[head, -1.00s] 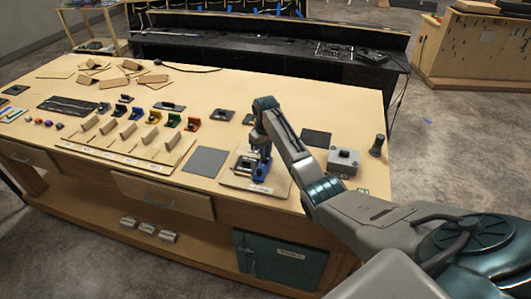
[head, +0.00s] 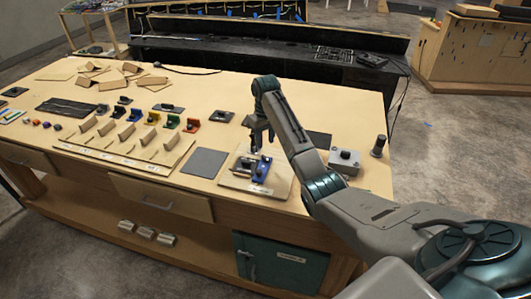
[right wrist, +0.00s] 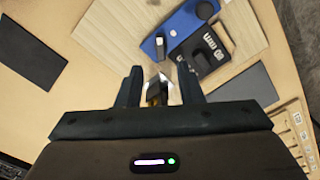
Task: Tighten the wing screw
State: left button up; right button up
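The wooden board (head: 233,182) near the table's front edge carries a blue part (head: 263,172) and a black block (head: 247,164). In the right wrist view the blue part (right wrist: 184,22) lies beside the black block (right wrist: 207,52), with a small upright dark piece with a pale end (right wrist: 160,45) near them. I cannot tell for sure which piece is the wing screw. My right gripper (head: 257,145) is above the board, behind the blue part. Its fingers (right wrist: 159,78) are apart. A small dark, shiny-edged shape (right wrist: 157,92) shows between them, not clearly gripped. My left gripper is out of view.
A grey box with a knob (head: 345,160) and a dark post (head: 379,146) stand to the right. A grey mat (head: 205,162) lies left of the board. Slotted holders with coloured parts (head: 172,121) and loose wooden pieces (head: 120,75) are farther left.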

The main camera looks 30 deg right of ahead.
jog(key=shift+r+p, duration=0.35)
jog(key=shift+r, duration=1.95)
